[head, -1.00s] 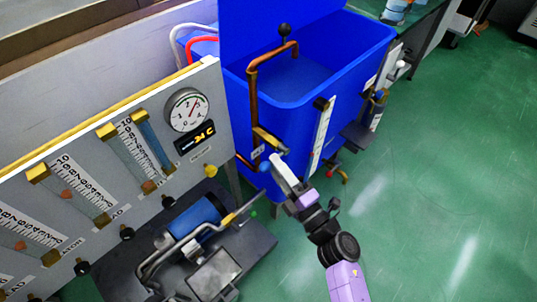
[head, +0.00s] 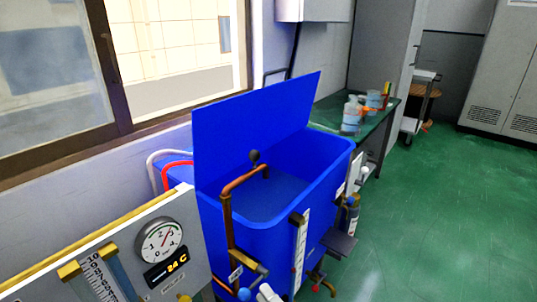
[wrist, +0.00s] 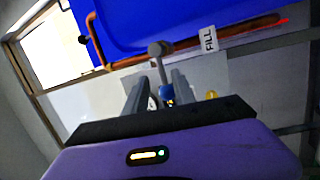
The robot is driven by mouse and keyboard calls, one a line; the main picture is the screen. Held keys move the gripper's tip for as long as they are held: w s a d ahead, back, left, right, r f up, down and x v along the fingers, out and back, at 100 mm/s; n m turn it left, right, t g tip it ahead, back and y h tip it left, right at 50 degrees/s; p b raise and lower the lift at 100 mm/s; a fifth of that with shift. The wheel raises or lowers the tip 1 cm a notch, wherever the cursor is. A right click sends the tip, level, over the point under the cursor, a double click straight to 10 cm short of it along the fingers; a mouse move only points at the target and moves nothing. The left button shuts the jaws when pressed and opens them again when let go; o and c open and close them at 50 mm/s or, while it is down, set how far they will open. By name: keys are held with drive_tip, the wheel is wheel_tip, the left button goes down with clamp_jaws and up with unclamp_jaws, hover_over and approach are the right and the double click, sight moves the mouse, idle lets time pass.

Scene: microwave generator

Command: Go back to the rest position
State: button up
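My gripper (wrist: 160,92) shows in the wrist view with its two grey fingers apart. A grey round-ended handle (wrist: 158,50) and a small blue part show in line with the gap between them; I cannot tell whether they touch the fingers. In the head view only a pale tip of my gripper (head: 267,293) shows at the bottom edge, just right of a blue knob (head: 245,294) below the blue tank (head: 272,235). The rest of my arm is out of the head view.
A copper pipe (head: 228,222) runs up the tank's front; a "FILL" label (wrist: 209,39) shows in the wrist view. A gauge panel (head: 135,235) stands at left. Bottles (head: 352,115) stand on a green bench. Green floor (head: 430,215) is open at right.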

drive_tip(key=s+d+r+m+t+h+p, duration=0.35)
drive_tip(key=s+d+r+m+h, duration=0.45)
drive_tip(key=s+d+m, duration=0.5)
drive_tip(key=s+d+r+m+g+h+p, duration=0.1)
drive_tip(key=s+d+r+m+p, duration=0.1)
drive_tip(key=s, duration=0.5)
drive_tip(key=s+d+r+m+g+h+p, duration=0.2)
drive_tip(key=s+d+r+m, duration=0.1)
drive_tip(key=s+m, duration=0.3)
drive_tip(key=s+d+r+m+g+h+p, duration=0.1)
drive_tip(key=s+d+r+m+h+p, duration=0.1)
drive_tip(key=s, duration=0.8)
drive_tip(key=shift+s+d+r+m, duration=0.15)
drive_tip(key=shift+d+r+m, duration=0.05)
drive_tip(key=shift+r+m, duration=0.65)
